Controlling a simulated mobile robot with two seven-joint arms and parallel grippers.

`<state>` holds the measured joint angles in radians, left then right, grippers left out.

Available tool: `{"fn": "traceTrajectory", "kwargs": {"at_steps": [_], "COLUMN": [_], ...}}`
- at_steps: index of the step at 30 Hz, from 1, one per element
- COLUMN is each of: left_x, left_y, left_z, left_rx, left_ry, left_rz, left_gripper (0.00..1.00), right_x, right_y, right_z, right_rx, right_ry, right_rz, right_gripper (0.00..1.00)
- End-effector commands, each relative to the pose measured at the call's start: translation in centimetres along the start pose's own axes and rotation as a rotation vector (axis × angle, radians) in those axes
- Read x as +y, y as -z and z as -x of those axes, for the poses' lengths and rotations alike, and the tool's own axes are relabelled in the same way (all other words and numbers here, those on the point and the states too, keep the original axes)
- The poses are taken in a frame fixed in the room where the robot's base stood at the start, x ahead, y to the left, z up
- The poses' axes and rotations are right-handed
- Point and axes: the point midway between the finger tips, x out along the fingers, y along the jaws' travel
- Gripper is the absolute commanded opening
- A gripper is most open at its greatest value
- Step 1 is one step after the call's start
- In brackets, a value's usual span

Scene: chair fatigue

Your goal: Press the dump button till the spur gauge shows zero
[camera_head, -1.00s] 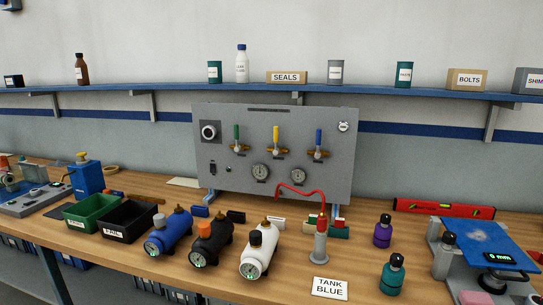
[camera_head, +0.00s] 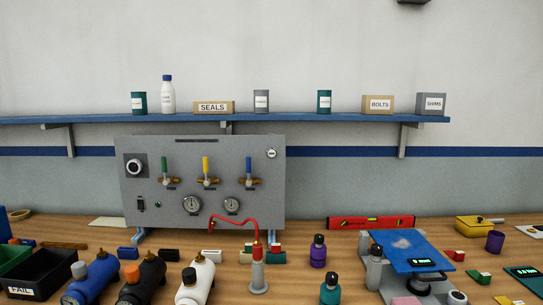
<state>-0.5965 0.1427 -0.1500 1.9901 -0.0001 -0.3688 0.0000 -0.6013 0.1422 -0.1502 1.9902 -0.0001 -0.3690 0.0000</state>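A grey upright panel (camera_head: 265,185) stands at the back of the bench. Two round dial gauges sit low on it, a left gauge (camera_head: 192,204) and a right gauge (camera_head: 232,204); their readings are too small to tell. A small round dial or button (camera_head: 271,153) is at the upper right. A small dark green button (camera_head: 158,204) and a black switch (camera_head: 141,202) are at the lower left, below a large black-ringed round fitting (camera_head: 134,166). I cannot tell which part is the dump button or which is the spur gauge. Neither gripper is in view.
Green, yellow and blue lever valves (camera_head: 206,172) cross the panel. A red hose (camera_head: 235,221) arches to a grey red-topped cylinder (camera_head: 258,272) in front. A blue-topped stand (camera_head: 405,250) is to the right.

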Motion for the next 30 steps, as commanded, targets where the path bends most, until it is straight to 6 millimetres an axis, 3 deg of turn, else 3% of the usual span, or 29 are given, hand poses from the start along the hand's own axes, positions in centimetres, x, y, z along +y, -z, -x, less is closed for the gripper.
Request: {"fn": "traceTrajectory", "kwargs": {"at_steps": [2,10,30], "left_x": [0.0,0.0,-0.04], "left_y": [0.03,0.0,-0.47], "left_z": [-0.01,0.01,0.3], "left_rx": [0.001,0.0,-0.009], "left_ry": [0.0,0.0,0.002], "left_rz": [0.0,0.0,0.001], "left_gripper": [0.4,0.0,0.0], "right_x": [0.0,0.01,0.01], "right_y": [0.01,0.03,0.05], "right_z": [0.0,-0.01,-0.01], "right_rx": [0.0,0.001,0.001], "right_ry": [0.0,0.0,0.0], "right_rz": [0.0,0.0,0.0], "right_gripper": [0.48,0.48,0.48]}}
